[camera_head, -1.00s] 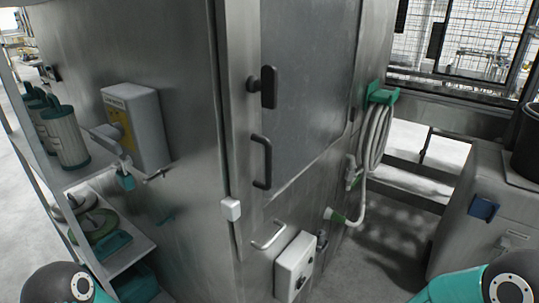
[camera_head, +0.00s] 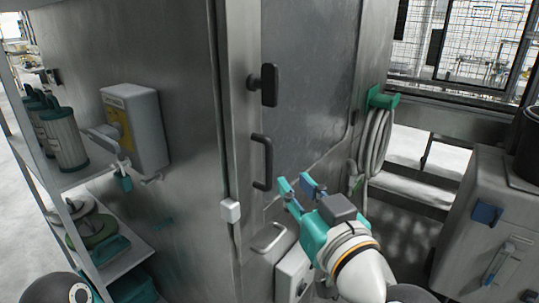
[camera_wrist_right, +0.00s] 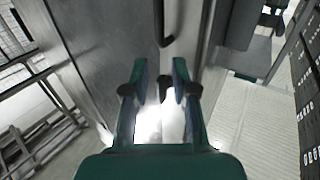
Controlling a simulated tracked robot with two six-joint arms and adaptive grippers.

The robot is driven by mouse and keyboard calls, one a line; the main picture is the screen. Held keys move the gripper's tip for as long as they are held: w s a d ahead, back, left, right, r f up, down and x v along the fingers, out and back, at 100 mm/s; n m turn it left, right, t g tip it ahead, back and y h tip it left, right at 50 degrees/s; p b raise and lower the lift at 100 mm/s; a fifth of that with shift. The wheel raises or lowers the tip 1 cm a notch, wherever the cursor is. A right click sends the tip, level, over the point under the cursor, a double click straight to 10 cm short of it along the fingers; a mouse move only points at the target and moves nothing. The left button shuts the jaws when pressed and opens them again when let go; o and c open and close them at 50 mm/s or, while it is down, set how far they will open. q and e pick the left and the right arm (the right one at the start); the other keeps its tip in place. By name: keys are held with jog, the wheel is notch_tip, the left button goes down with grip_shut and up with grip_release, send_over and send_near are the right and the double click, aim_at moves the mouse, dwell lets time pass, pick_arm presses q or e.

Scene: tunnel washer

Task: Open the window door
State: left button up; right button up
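The window door (camera_head: 310,80) is a grey panel in the metal machine's side and looks shut. It has a black upright bar handle (camera_head: 263,163) at its left edge and a black latch (camera_head: 266,86) above it. My right gripper (camera_head: 297,186) is open and empty, right of and slightly below the bar handle, apart from it. In the right wrist view, its two fingers (camera_wrist_right: 160,75) are spread, and a dark curved handle end (camera_wrist_right: 166,25) shows beyond them. My left gripper is out of view; only part of that arm shows at bottom left.
A light metal bar handle (camera_head: 268,238) and a white control box (camera_head: 290,272) sit below, the box partly behind my right arm. A coiled hose (camera_head: 377,145) hangs right on a green holder. A shelf with filters (camera_head: 65,135) stands at left. A grey cabinet (camera_head: 490,220) stands at right.

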aim_at(271, 154)
jog(key=x, duration=1.3)
jog(key=shift+f+p, duration=0.15)
jog(key=shift+p, duration=0.15)
jog(key=shift+s, duration=0.1)
jog(key=shift+c, duration=0.4)
grip_shut()
jog(key=shift+d, duration=0.1)
